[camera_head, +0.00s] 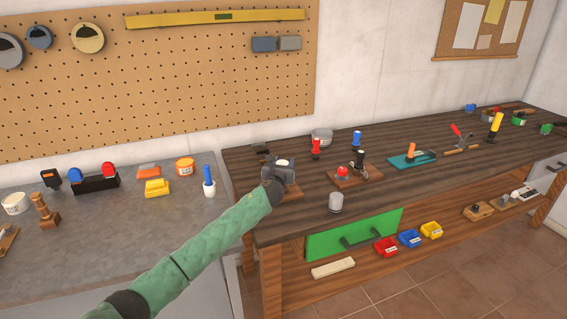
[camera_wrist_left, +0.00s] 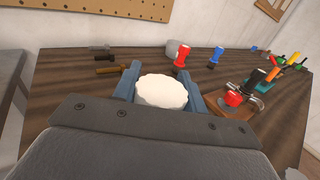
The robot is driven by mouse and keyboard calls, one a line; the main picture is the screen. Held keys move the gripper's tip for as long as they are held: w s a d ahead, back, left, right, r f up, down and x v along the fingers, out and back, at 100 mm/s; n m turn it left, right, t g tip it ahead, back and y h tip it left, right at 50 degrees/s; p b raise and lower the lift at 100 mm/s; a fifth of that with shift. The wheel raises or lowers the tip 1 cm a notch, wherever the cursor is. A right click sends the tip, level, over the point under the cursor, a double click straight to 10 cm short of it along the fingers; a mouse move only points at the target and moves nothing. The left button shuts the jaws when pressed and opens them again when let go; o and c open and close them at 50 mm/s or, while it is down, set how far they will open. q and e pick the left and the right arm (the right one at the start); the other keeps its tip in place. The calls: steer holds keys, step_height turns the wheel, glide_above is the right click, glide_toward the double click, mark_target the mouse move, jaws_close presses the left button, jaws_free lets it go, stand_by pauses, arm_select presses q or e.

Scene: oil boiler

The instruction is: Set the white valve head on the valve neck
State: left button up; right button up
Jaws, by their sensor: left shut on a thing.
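The white valve head (camera_wrist_left: 162,92) is a round white piece with a scalloped rim. In the left wrist view it sits between the two blue-grey fingers of my left gripper (camera_wrist_left: 160,88), which is shut on it. In the head view my left gripper (camera_head: 283,165) is over the near left part of the dark wooden bench, above a small brown board (camera_head: 294,191) that it partly covers. I cannot clearly make out the valve neck; whatever stands under the gripper is hidden. My right gripper is in neither view.
Right of the gripper, a wooden board (camera_head: 345,180) carries a red knob and a black-handled metal fitting. Red (camera_head: 316,148) and blue (camera_head: 356,139) handled pieces stand behind. A grey cup (camera_head: 336,202) is by the bench's front edge. A grey bench (camera_head: 120,230) adjoins on the left.

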arm_select(q)
steer(key=shift+p, duration=0.45)
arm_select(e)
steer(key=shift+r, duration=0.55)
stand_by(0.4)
